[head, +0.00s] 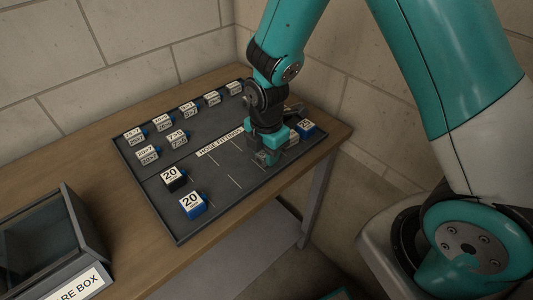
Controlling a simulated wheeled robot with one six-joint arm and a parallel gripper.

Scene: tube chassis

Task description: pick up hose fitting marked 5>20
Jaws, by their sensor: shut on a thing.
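In the head view my gripper (267,157) points down over the right part of the dark tray (222,207) titled HOSE FITTINGS. It is shut on a hose fitting that is mostly hidden by the fingers, and I cannot read its mark. I cannot tell whether this fitting touches the tray. Small fittings with white labels stand in rows at the tray's back left, and their marks are too small to read surely. I cannot make out 5>20 on any label. A black fitting (173,178) and a blue fitting (193,205), both marked 20, stand at the front left.
A blue fitting (305,129) marked 25 stands right of my gripper, with a pale label (293,139) close beside the fingers. A grey open box (83,228) labelled "...RE BOX" stands at the front left of the wooden table (128,218). Block walls rise behind the table.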

